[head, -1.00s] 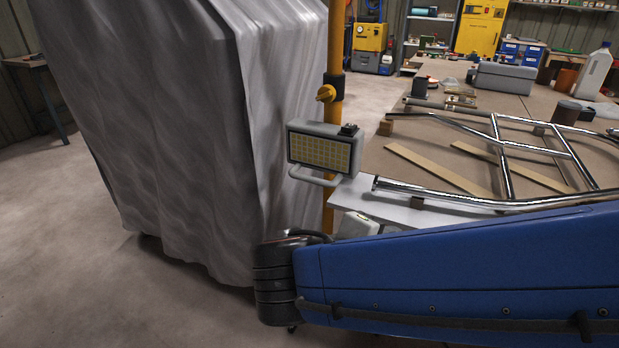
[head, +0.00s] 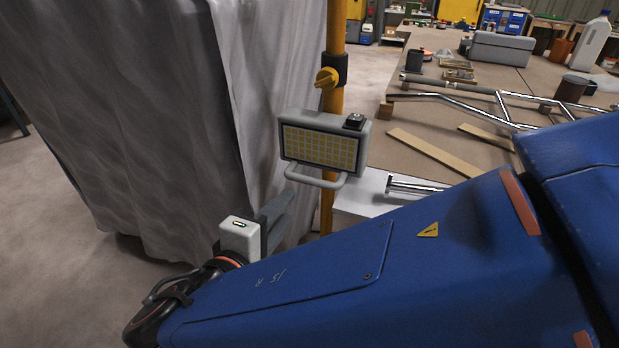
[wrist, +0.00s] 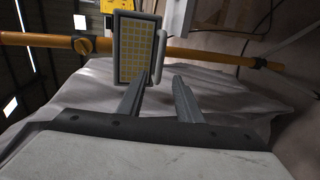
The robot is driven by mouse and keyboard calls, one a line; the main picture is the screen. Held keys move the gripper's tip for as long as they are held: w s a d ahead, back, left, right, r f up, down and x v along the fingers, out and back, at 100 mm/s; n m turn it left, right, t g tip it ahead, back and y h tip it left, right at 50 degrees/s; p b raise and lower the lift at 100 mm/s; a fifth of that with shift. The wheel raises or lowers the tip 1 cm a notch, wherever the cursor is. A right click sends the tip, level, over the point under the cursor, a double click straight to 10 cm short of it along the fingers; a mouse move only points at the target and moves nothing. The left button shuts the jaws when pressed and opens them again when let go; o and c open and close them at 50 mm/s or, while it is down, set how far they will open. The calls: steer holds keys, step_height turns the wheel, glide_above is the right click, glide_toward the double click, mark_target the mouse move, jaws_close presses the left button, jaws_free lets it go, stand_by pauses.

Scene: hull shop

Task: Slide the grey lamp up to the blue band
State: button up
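I see no blue band on the visible pole.
A large grey draped cover (head: 130,110) stands close behind and left of my gripper. A workbench (head: 450,115) with a chrome tube frame (head: 440,100), wood strips and a grey box (head: 500,48) is to the right. Open floor (head: 40,220) lies at the far left.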

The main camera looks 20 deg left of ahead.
mark_target(309, 182)
steer(key=x, duration=1.4)
steer(key=shift+d, duration=0.1)
jaws_close()
